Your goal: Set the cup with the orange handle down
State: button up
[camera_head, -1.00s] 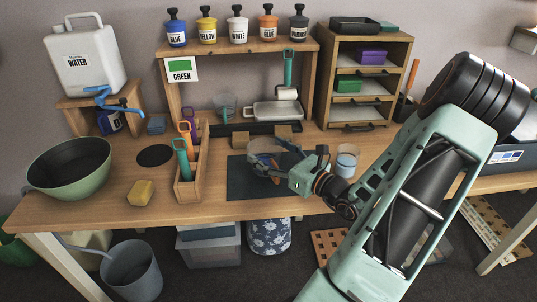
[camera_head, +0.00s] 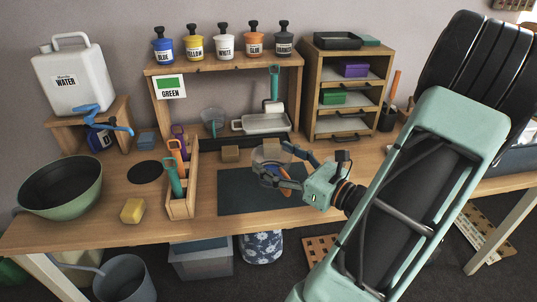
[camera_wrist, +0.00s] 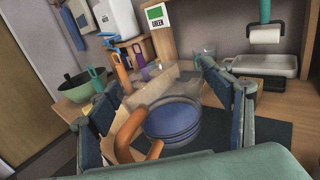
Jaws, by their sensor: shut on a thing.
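The cup with the orange handle (camera_wrist: 172,122) is clear, with blue inside, and sits between my gripper's fingers. Its thick orange handle (camera_wrist: 128,135) points to the lower left in the wrist view. In the head view the cup (camera_head: 262,156) is partly hidden by the fingers and is over the dark mat (camera_head: 235,195). I cannot tell whether its base touches the mat. My gripper (camera_head: 268,165) is shut on the cup, with one finger on each side; it also shows in the wrist view (camera_wrist: 160,88).
A wooden holder (camera_head: 181,208) with coloured-handled tools stands left of the mat. A yellow sponge (camera_head: 133,211) and green bowl (camera_head: 62,187) are further left. A clear beaker (camera_head: 212,118) and metal tray (camera_head: 262,124) are behind. The mat's left and front are clear.

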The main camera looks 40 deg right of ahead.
jog(key=shift+s+a+r+p, duration=0.15)
jog(key=shift+s+r, duration=0.2)
jog(key=shift+s, duration=0.4)
jog(key=shift+s+r+p, duration=0.1)
jog(key=shift+s+r, duration=0.3)
jog(key=shift+s, duration=0.4)
jog(key=shift+s+a+r+p, duration=0.15)
jog(key=shift+s+r, duration=0.2)
jog(key=shift+s, duration=0.4)
jog(key=shift+s, duration=0.2)
